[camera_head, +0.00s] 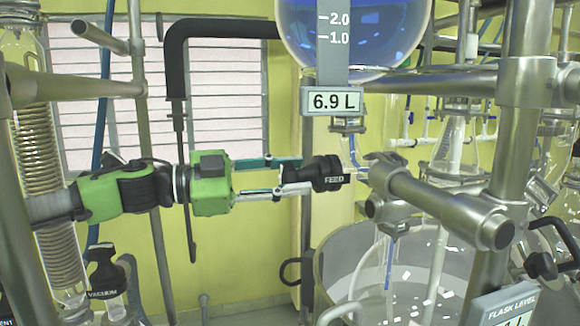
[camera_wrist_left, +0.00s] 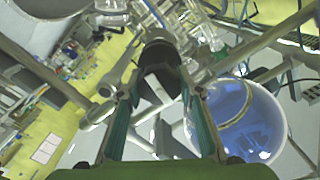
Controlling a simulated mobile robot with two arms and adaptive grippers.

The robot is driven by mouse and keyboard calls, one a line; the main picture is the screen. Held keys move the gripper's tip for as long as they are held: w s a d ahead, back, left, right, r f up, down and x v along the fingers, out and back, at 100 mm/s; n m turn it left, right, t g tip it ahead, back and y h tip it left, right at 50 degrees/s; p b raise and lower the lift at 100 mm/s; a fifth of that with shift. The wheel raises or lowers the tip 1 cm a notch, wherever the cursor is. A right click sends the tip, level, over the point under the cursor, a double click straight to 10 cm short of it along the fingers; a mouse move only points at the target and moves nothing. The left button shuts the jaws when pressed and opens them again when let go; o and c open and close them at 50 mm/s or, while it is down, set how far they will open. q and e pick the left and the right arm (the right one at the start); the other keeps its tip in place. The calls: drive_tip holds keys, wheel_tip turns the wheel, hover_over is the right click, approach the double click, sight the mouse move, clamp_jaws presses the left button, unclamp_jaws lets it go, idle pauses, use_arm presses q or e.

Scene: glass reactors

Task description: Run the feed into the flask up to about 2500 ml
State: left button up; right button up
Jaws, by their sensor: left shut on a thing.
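My left gripper (camera_head: 290,178) comes in from the left and is shut on the black FEED valve handle (camera_head: 325,174). The handle also shows between the fingers in the left wrist view (camera_wrist_left: 160,72). The round feed vessel (camera_head: 385,35) above holds blue liquid, and its label (camera_head: 332,101) reads 6.9 L. The vessel also shows in the left wrist view (camera_wrist_left: 248,118). A grey FLASK LEVEL display (camera_head: 505,308) is cut off at the lower right, its figure mostly out of view. My right gripper is not in view.
Metal bars and clamps (camera_head: 440,200) crowd the right side. A black VACUUM handle (camera_head: 104,268) and a glass coil condenser (camera_head: 40,165) are at the left.

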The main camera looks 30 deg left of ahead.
use_arm(q)
drive_tip(key=shift+n+p, duration=0.6)
drive_tip(key=shift+n, duration=0.4)
drive_tip(key=o, duration=1.1)
drive_tip(key=shift+a, duration=0.1)
drive_tip(key=v, duration=1.2)
drive_tip(key=shift+w, duration=0.1)
